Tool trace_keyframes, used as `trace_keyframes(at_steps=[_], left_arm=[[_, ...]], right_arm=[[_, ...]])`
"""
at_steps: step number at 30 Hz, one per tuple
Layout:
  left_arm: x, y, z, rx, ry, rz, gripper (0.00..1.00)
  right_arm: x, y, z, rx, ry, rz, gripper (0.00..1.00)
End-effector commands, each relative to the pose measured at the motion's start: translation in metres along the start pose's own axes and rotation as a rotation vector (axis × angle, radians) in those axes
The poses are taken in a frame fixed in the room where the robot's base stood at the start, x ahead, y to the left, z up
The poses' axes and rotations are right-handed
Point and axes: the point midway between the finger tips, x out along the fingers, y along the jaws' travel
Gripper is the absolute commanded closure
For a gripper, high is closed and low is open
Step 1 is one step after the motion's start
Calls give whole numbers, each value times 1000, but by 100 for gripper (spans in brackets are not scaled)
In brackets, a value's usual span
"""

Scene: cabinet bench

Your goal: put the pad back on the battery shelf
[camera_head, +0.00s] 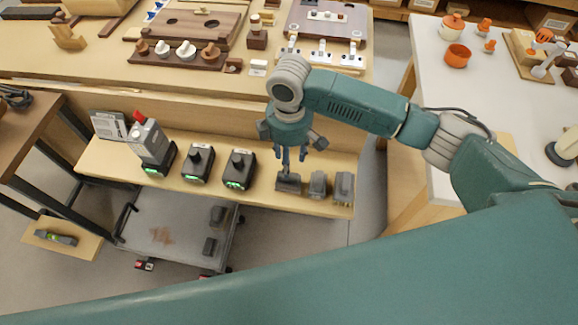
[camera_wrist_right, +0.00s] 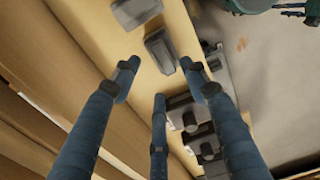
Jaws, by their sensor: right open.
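The battery shelf (camera_head: 262,196) is the light wood ledge below the bench front. It also shows in the right wrist view (camera_wrist_right: 150,75). Three grey block-like pieces stand at its right end: a dark left one (camera_head: 288,183), a middle one (camera_head: 318,184) and a right one (camera_head: 344,187). I cannot tell which thing is the pad. My right gripper (camera_head: 288,160) points down just above the dark left block. In the right wrist view its fingers (camera_wrist_right: 158,75) are spread and empty, with a grey block (camera_wrist_right: 160,50) beyond them. My left gripper is out of view.
Black chargers (camera_head: 198,163) with green lights stand left of the blocks. A grey cart (camera_head: 180,235) carrying two dark blocks is below the shelf. The bench top (camera_head: 80,55) with wooden boards is behind; a white table (camera_head: 430,90) is at right.

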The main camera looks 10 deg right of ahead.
Motion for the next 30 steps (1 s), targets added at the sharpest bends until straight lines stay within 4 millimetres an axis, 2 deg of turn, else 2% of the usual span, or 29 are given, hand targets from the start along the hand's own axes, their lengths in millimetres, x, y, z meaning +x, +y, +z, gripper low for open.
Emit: trace_keyframes(at_steps=[3,10,15,30], left_arm=[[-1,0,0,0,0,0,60],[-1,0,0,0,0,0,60],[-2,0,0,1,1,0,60],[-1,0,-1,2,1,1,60]], right_arm=[[-26,1,-1,-1,2,2,55],[-54,0,0,1,0,0,55],[-58,0,0,0,-1,-2,55],[-56,-3,-1,-1,4,-4,55]])
